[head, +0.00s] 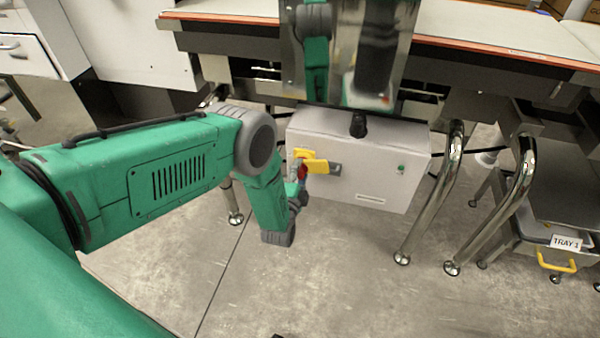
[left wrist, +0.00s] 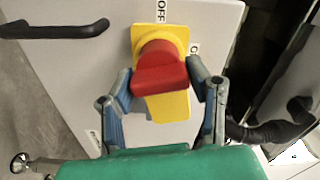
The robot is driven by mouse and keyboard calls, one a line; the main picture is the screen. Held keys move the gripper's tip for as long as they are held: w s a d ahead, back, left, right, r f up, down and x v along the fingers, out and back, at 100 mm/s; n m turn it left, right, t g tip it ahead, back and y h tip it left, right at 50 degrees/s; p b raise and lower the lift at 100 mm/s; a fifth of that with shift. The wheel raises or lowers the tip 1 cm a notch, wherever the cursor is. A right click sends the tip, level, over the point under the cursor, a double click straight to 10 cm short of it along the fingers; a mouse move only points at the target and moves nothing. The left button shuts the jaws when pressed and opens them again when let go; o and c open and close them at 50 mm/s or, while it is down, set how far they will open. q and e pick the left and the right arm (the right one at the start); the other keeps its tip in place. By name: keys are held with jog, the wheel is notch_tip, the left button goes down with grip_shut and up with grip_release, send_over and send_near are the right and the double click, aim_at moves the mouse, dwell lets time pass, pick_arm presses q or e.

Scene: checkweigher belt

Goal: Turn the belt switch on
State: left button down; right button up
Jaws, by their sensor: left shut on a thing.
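The belt switch has a red knob (left wrist: 160,72) on a yellow square plate (left wrist: 146,36), with a yellow tab below the knob in the left wrist view. The label OFF (left wrist: 160,11) is above the plate; another label right of it is partly hidden. In the head view, the switch (head: 300,154) is at the left of the white control box's (head: 375,150) front. My left gripper (left wrist: 162,82) is shut on the red knob, one finger on each side. In the head view the gripper (head: 301,172) is partly hidden by its own wrist. My right gripper is not in view.
The box hangs under the belt frame (head: 480,62); a green button (head: 401,168) is at its right. Shiny bent legs (head: 440,190) stand right of it. A drawer labelled TRAY 1 (head: 566,242) is at far right. The floor in front is clear.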

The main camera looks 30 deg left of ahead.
pick_arm(q)
jog(key=shift+d+f+m+b, duration=0.1)
jog(key=shift+d+m+b, duration=0.1)
jog(key=shift+m, duration=0.5)
jog(key=shift+d+f+m+b, duration=0.1)
jog(key=shift+m+b, duration=0.05)
jog(key=shift+m, duration=0.55)
jog(key=shift+s+m, duration=0.1)
jog(key=shift+m, duration=0.2)
jog(key=c, duration=1)
grip_release()
jog(key=shift+c, duration=0.2)
jog(key=shift+o, duration=1.3)
jog(key=shift+s, duration=0.15)
jog(key=v, duration=1.1)
jog(key=shift+s, duration=0.25)
jog(key=shift+f, duration=0.1)
